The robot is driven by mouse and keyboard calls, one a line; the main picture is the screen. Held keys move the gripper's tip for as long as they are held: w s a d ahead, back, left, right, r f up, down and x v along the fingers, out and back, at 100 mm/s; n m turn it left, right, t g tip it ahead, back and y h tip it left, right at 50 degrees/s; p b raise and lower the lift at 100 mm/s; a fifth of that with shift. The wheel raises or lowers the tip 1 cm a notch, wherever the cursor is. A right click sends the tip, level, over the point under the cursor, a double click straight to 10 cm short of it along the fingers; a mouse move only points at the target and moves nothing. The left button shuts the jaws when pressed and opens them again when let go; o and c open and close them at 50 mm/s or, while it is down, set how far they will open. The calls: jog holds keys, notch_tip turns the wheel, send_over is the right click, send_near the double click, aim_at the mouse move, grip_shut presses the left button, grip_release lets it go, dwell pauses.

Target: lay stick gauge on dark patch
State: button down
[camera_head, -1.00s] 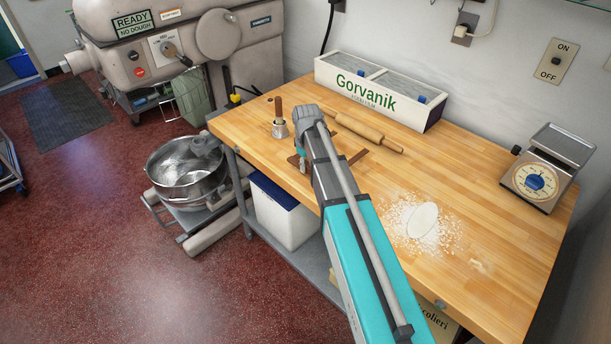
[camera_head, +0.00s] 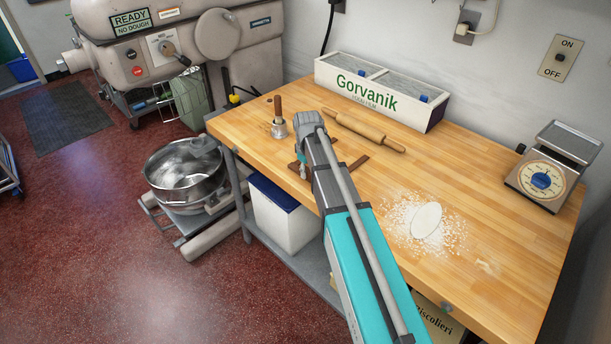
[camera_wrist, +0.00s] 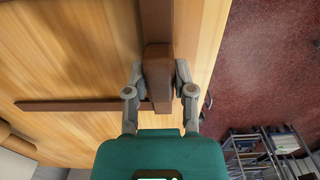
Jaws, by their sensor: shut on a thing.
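My gripper (camera_wrist: 159,84) has its two fingers on either side of a brown wooden block (camera_wrist: 158,62), shut on it; I take this as the stick gauge. A wide brown strip (camera_wrist: 156,18) runs up from the block in the wrist view, and a thin brown strip (camera_wrist: 80,105) runs off to the left. I cannot tell which strips belong to the gauge. In the head view, my gripper (camera_head: 303,168) is low over the table's front left part, and a brown strip (camera_head: 356,163) shows right of my arm. I cannot make out a separate dark patch.
The wooden table (camera_head: 480,235) carries a rolling pin (camera_head: 365,130), a wooden-handled tool (camera_head: 278,125), a white box (camera_head: 370,95), floury dough (camera_head: 426,220) and a scale (camera_head: 547,180). A mixing bowl (camera_head: 185,185) stands left, beyond the edge. The table's right middle is clear.

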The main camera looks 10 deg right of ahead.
jog(key=shift+f, duration=0.1)
dwell(0.3)
jog(key=shift+c, duration=2.3)
grip_release()
notch_tip(320, 180, up, 12)
jog(key=p, duration=1.2)
jog(key=shift+s, duration=0.1)
jog(key=s+m, duration=0.6)
jog(key=s, duration=1.4)
jog(key=shift+d+m, duration=0.3)
jog(key=shift+m, duration=0.1)
